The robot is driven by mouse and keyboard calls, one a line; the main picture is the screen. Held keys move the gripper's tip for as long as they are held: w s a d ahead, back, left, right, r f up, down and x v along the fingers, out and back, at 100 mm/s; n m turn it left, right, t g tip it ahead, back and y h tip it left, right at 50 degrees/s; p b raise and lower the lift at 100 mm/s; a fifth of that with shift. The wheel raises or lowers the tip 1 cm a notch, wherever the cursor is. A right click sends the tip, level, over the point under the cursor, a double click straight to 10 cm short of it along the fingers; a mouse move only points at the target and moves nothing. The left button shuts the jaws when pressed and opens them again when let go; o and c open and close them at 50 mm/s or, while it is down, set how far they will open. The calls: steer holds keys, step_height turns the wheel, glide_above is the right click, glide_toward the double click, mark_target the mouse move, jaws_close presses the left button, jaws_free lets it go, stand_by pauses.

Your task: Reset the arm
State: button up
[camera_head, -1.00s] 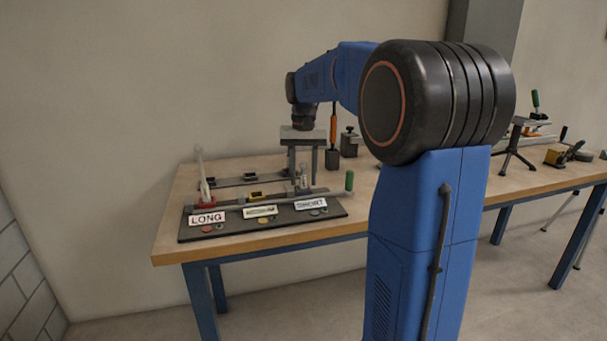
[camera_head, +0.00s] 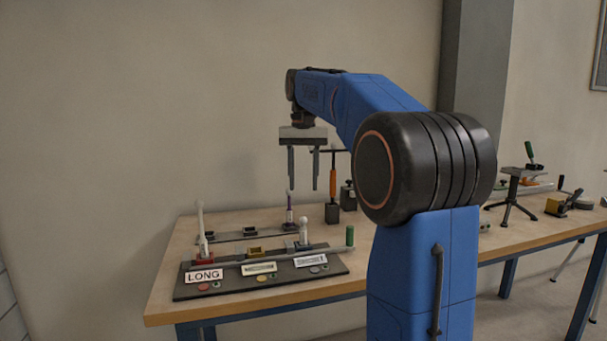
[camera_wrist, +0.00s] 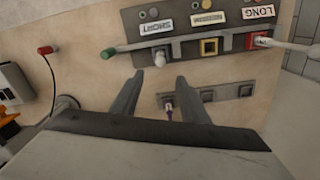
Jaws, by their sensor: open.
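My gripper (camera_head: 303,188) hangs from the blue arm with its fingers pointing down, above the back part of the table. Its fingers are apart with nothing between them. In the wrist view my gripper (camera_wrist: 156,82) also shows open and empty. Below it is a dark panel (camera_head: 230,290) with a "LONG" label and two other labels. The middle yellow socket (camera_head: 253,252) looks empty. A purple-marked peg (camera_head: 290,208) stands on the strip behind, below the gripper and apart from it.
A grey bar with a green end (camera_head: 350,236) runs along the panel. An orange-handled tool (camera_head: 333,185) stands upright right of the gripper. A tripod stand (camera_head: 513,195) and a yellow tool (camera_head: 557,206) are farther right. A wall rises behind the table.

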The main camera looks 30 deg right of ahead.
steer(key=s+a+f+n+t, duration=0.1)
steer(key=s+a+f+n, duration=0.1)
steer(key=s+a+f, duration=0.4)
steer(key=s+a+f+n+t, duration=0.15)
steer(key=s+a, duration=0.25)
steer(key=s, duration=0.4)
steer(key=s+a+f+n+t, duration=0.1)
steer(key=s+a+f, duration=0.2)
steer(key=s+f, duration=0.5)
steer(key=s+a+f+n+t, duration=0.1)
steer(key=s+a+f+n, duration=0.1)
steer(key=s+f, duration=0.6)
step_height(320, 180, down, 4)
steer(key=shift+s+a+r, duration=0.1)
steer(key=shift+s+a, duration=0.15)
steer(key=shift+a, duration=0.3)
